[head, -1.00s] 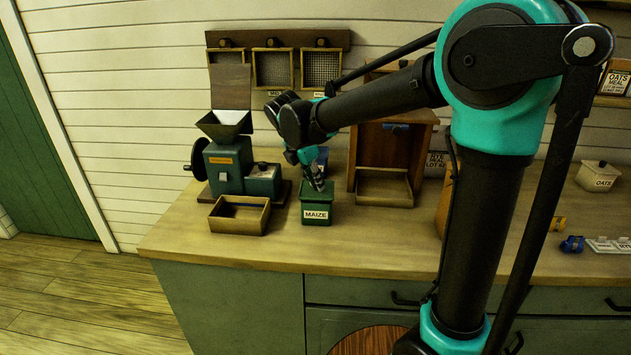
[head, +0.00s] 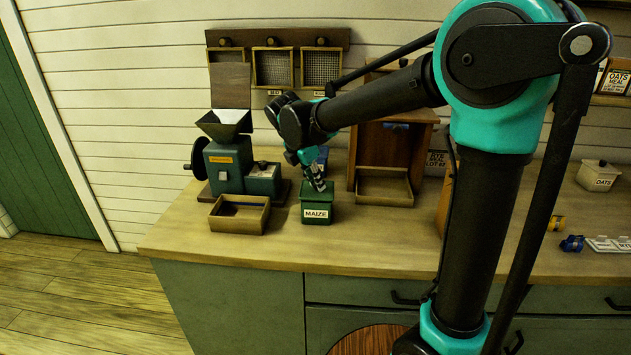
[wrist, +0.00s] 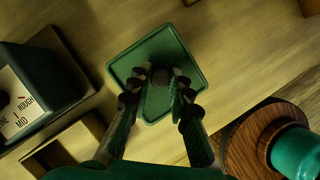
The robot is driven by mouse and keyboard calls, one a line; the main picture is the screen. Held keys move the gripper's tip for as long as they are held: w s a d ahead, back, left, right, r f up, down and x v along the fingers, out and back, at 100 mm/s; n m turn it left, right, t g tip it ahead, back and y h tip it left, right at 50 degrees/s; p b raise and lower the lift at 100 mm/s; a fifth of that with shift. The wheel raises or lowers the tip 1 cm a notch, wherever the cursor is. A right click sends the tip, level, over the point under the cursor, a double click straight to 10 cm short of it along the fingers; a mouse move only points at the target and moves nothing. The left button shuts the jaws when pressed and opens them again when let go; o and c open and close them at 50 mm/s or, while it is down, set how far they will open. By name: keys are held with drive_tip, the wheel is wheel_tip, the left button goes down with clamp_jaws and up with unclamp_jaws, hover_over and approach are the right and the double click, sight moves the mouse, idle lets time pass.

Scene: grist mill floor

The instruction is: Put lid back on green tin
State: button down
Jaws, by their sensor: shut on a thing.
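The green tin (head: 317,213) labelled MAIZE stands upright on the counter in the head view. The green lid (wrist: 155,54) fills the middle of the wrist view, square with rounded corners and a dark round knob (wrist: 160,77). My gripper (head: 318,186) points down over the tin, and in the wrist view its fingers (wrist: 160,82) are shut on the knob from both sides. The lid is over the tin's top, seemingly level and lined up; I cannot tell whether it rests fully on the rim. The lid hides the tin in the wrist view.
A hand mill (head: 228,162) and an open wooden tray (head: 240,228) are left of the tin. A wooden cabinet with a shallow tray (head: 384,198) stands to its right behind. The counter front (head: 270,257) is clear.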

drive_tip(key=c, duration=1.3)
unclamp_jaws()
drive_tip(key=shift+o, duration=0.5)
drive_tip(key=o, duration=0.4)
drive_tip(key=shift+c, duration=0.2)
drive_tip(key=shift+r, duration=0.15)
drive_tip(key=shift+r, duration=3.35)
drive_tip(key=shift+c, duration=0.4)
clamp_jaws()
